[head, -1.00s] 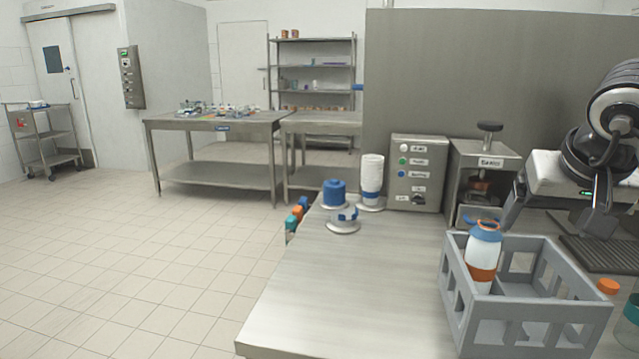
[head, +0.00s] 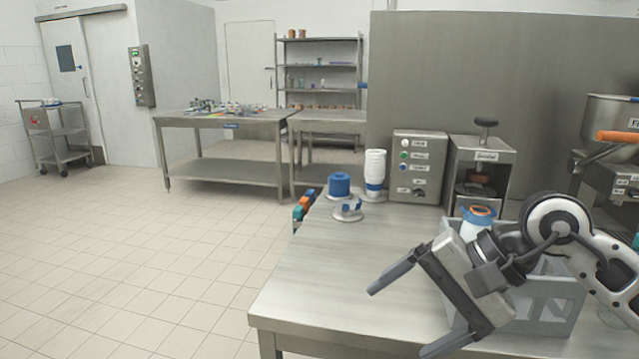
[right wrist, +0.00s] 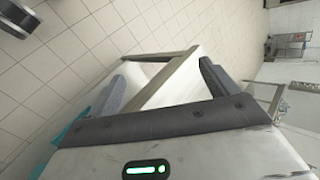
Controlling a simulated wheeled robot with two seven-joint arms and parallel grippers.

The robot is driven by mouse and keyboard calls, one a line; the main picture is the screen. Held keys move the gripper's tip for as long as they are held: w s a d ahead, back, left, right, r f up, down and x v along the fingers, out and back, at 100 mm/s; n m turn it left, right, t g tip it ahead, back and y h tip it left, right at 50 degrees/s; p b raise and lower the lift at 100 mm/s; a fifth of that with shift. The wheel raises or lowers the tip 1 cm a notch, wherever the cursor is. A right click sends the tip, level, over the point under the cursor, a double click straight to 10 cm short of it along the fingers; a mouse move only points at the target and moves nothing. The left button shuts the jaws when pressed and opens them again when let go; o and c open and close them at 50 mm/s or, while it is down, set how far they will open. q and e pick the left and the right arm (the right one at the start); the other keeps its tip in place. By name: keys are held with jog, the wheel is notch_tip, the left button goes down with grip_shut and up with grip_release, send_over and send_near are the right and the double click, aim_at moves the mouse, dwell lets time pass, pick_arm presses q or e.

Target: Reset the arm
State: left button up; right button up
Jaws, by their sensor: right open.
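My right gripper (head: 398,321) is open and empty, over the front part of the steel table (head: 330,270). Its fingers point left in the head view. In the right wrist view the two fingers (right wrist: 165,80) stand apart, with the table edge and floor beyond them. My right wrist and arm cover much of the grey crate (head: 555,300). A white bottle with an orange-and-blue top (head: 478,216) stands in the crate, its lower part hidden. My left gripper is not in view.
At the table's back stand a blue ring part (head: 339,186), a small blue-and-white fixture (head: 348,210), a white cup stack (head: 375,168), a control box (head: 418,165) and a press machine (head: 480,165). The table's left front is clear.

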jog(key=s+a+r+m+y, duration=0.2)
jog(key=s+a+m+y, duration=0.3)
jog(key=a+m+y, duration=0.65)
jog(key=w+d+f+n+t+h, duration=0.1)
jog(key=d+f+n+t+h, duration=0.7)
jog(key=n, duration=0.6)
jog(key=w+d+f+n+t+h, duration=0.1)
jog(key=d+f+n+t+h, duration=0.45)
jog(key=f+n, duration=0.7)
jog(key=s+f+m+g+h, duration=0.3)
jog(key=s+f+m, duration=0.4)
jog(key=s+f, duration=0.3)
jog(key=shift+d+f+g, duration=0.2)
jog(key=shift+d+g, duration=0.05)
jog(key=shift+g, duration=0.6)
